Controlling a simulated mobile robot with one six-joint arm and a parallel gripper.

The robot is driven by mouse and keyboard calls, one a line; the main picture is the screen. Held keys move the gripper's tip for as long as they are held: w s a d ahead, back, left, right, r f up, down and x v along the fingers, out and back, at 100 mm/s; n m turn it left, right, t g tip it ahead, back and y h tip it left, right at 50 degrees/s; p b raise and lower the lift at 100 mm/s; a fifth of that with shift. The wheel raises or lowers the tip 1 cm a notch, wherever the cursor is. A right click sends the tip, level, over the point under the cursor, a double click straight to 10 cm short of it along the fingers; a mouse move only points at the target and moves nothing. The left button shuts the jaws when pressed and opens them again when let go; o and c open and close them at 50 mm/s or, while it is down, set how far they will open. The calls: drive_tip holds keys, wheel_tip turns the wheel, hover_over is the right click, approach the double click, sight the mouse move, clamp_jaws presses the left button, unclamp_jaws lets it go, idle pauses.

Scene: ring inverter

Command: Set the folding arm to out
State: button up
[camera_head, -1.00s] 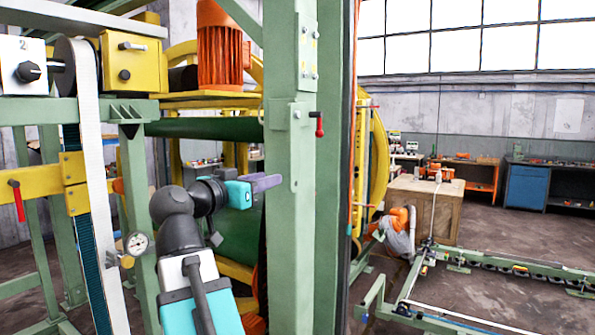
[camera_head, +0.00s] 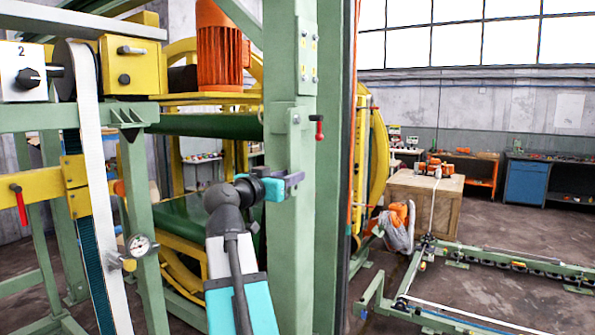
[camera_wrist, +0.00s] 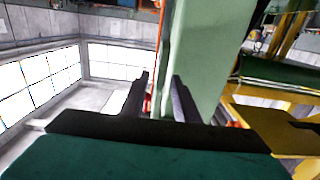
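I cannot tell for sure which part is the folding arm. A small lever with a red handle (camera_head: 319,127) sticks out from the right side of the green post (camera_head: 290,235) in the head view. My gripper (camera_head: 298,180) is at the post, below that lever, with its dark fingers pointing right across the post's face. In the wrist view my gripper (camera_wrist: 160,80) has its two dark fingers apart, with the green post (camera_wrist: 196,62) just beyond them. A bit of red shows between the fingers; I cannot tell what it belongs to. Nothing is clearly held.
Another red handle (camera_head: 19,204) hangs on a yellow beam at the left. A white strap (camera_head: 91,180) and a gauge (camera_head: 139,246) are left of my arm. An orange motor (camera_head: 219,45) stands above. Open floor and a wooden crate (camera_head: 408,195) lie to the right.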

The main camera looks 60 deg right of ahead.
drive_tip(key=shift+d, duration=1.2)
clamp_jaws()
